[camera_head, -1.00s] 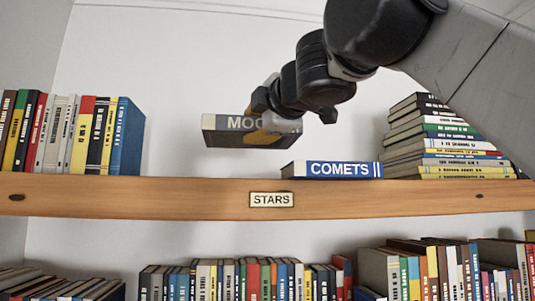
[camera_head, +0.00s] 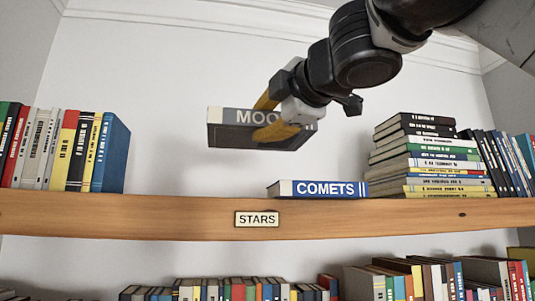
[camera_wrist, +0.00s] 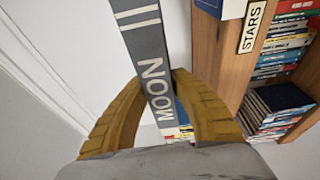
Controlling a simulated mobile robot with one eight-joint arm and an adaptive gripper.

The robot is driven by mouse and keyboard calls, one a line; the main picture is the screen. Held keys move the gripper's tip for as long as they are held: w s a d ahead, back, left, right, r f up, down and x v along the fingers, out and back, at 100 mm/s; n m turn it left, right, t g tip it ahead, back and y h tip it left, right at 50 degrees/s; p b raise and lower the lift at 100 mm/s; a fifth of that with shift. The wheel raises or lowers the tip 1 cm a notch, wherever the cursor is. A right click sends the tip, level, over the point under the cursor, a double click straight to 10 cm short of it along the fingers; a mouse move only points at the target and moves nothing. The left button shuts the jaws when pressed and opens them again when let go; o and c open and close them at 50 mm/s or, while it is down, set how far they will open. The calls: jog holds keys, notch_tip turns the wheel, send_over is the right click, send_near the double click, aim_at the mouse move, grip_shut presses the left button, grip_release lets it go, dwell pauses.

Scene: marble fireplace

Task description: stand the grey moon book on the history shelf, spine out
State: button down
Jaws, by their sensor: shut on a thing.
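The grey moon book (camera_head: 232,132) is held in the air above the shelf board marked STARS, its lettered spine toward the head camera. My gripper (camera_head: 276,118) is shut on it, with yellow fingers on the book near its right end. In the wrist view the book's spine (camera_wrist: 147,62) with the word MOON runs between the two yellow fingers (camera_wrist: 157,105). The STARS label (camera_head: 257,219) is on the front edge of the wooden shelf (camera_head: 150,213). No label reading history shows in these frames.
The blue COMETS book (camera_head: 318,189) lies flat on the STARS shelf, below and right of the moon book. A tall stack of flat books (camera_head: 425,155) is at right. Upright books (camera_head: 70,150) stand at left. Bare shelf lies between them and COMETS. A lower shelf holds many books (camera_head: 240,289).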

jog(key=shift+s+d+r+p, duration=0.15)
jog(key=shift+s+d, duration=0.1)
jog(key=shift+s, duration=0.8)
jog(key=shift+s+d+r+p, duration=0.1)
jog(key=shift+s+d, duration=0.15)
jog(key=shift+s, duration=0.85)
jog(key=shift+s+d+r+p, duration=0.15)
jog(key=shift+s+d, duration=0.1)
jog(key=shift+s, duration=0.8)
jog(key=shift+f, duration=0.1)
jog(key=shift+m+t+b, duration=0.45)
jog(key=shift+m+t, duration=0.15)
jog(key=shift+m, duration=1.6)
jog(key=m+t+h, duration=0.1)
jog(key=m, duration=0.4)
jog(key=shift+m, duration=0.3)
jog(key=m+t+h, duration=0.1)
jog(key=m, duration=0.3)
jog(key=shift+m, duration=0.3)
